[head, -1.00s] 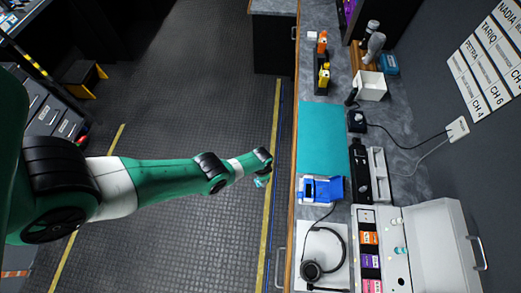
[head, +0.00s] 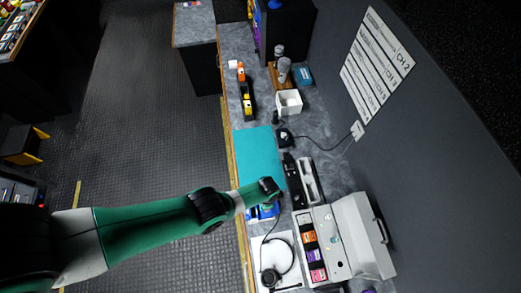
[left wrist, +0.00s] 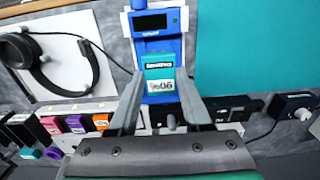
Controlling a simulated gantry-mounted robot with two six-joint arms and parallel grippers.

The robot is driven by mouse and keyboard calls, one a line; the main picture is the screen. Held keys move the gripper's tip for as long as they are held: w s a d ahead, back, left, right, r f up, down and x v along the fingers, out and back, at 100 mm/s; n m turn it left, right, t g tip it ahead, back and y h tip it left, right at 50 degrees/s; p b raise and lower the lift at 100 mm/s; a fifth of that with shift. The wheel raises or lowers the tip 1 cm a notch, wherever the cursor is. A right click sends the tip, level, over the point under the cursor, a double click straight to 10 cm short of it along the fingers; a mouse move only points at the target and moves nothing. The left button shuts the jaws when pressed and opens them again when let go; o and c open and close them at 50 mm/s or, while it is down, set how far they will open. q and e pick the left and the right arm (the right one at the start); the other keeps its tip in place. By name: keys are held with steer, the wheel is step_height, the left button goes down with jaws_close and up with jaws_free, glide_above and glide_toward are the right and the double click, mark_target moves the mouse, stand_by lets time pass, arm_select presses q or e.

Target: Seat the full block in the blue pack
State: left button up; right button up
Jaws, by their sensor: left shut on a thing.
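The blue pack (head: 255,214) lies on the counter below the teal mat, partly hidden by my left arm in the head view. In the left wrist view the blue pack (left wrist: 168,46) shows a dark display at its far end. My left gripper (left wrist: 160,98) is shut on a teal block (left wrist: 158,68) with a white label. The block is over the pack's near part, in line with the display; I cannot tell whether it touches the pack. In the head view my left gripper (head: 270,186) is above the pack's right side.
The teal mat (head: 258,155) is clear. A headset (head: 271,278) lies on a white sheet beside the pack. An open case (head: 325,245) holds coloured blocks. A charger (head: 308,180) and cables are to the right, and a white bin (head: 289,102) stands farther up.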

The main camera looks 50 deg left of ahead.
arm_select(q)
steer(key=shift+s, duration=0.3)
steer(key=shift+f, duration=0.15)
step_height(320, 180, down, 6)
steer(key=b, duration=0.6)
steer(key=shift+r, duration=0.2)
steer(key=shift+f+b, duration=0.7)
steer(key=shift+f, duration=0.05)
stand_by(0.8)
steer(key=o, duration=1.2)
